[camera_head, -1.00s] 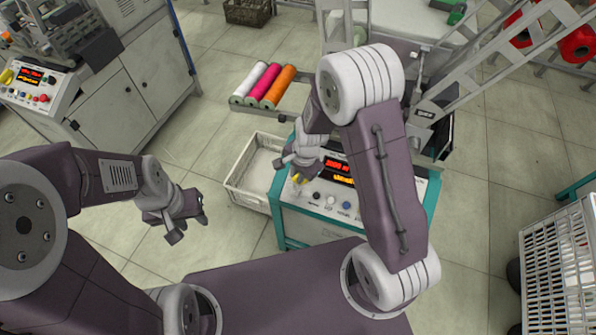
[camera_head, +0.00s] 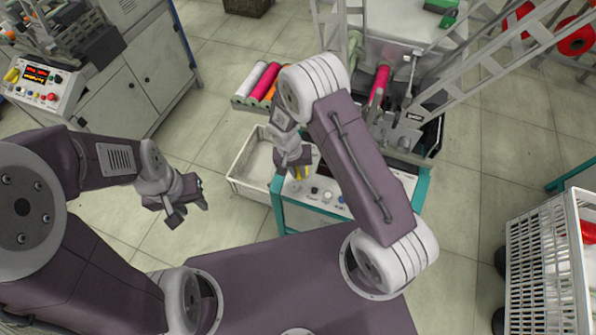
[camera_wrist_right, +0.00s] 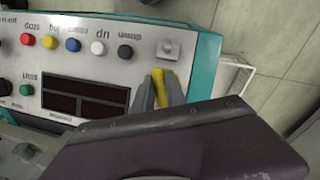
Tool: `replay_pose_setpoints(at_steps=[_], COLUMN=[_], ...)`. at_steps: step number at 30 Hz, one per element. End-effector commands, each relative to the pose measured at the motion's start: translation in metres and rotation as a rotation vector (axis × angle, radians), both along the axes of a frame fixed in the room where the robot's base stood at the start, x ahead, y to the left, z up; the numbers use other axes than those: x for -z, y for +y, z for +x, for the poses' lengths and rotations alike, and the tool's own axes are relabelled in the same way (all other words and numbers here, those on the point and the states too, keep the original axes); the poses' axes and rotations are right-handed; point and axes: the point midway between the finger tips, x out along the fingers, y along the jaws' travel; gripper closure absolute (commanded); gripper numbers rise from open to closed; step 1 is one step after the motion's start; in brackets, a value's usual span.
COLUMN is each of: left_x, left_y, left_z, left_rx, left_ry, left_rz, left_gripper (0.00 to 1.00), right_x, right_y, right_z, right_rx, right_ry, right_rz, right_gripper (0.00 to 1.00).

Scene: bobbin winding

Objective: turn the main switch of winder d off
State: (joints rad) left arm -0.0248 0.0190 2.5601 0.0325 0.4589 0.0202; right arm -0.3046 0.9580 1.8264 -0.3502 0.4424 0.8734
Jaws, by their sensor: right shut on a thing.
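The winder with the teal frame (camera_head: 281,212) stands in front of me, its control panel (camera_head: 318,197) partly hidden by my right arm. In the right wrist view a yellow switch handle (camera_wrist_right: 159,89) sits at the panel's end, between the fingers of my right gripper (camera_wrist_right: 158,92). The gripper is shut on it. In the head view my right gripper (camera_head: 298,170) is over the panel's left end. The panel's display (camera_wrist_right: 85,98) is dark in the wrist view. My left gripper (camera_head: 187,203) is open and empty over the floor at left.
Several coloured buttons (camera_wrist_right: 73,44) line the panel near the handle. A white crate (camera_head: 246,166) and a rack of thread rolls (camera_head: 250,80) stand left of the winder. Another machine (camera_head: 125,90) is at far left. A white basket (camera_head: 550,260) stands at right.

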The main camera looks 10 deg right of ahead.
Motion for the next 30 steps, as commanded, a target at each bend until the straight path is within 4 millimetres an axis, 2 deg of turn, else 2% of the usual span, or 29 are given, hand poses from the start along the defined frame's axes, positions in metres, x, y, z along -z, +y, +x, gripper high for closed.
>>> replay_pose_setpoints(at_steps=[12, 27, 28, 30], left_x=[0.0028, 0.0029, 0.0029, 0.0029], left_y=[-0.0001, 0.0, 0.0, 0.0], left_z=[0.0001, 0.0, 0.0, 0.0], left_rx=[0.0, 0.0, 0.0, 0.0], left_ry=[0.0, 0.0, 0.0, 0.0], left_rz=[0.0, 0.0, 0.0, 0.0], left_gripper=[0.64, 0.64, 0.64, 0.64], right_x=[-0.0002, -0.0004, -0.0004, -0.0004], right_y=[-0.0004, -0.0008, -0.0008, -0.0007], right_z=[0.0002, -0.0002, -0.0002, -0.0002], right_rx=[-0.133, -0.148, -0.148, -0.147], right_ry=[0.034, 0.039, 0.039, 0.038], right_rz=[-0.051, -0.057, -0.057, -0.056], right_gripper=[1.0, 1.0, 0.75, 0.62])
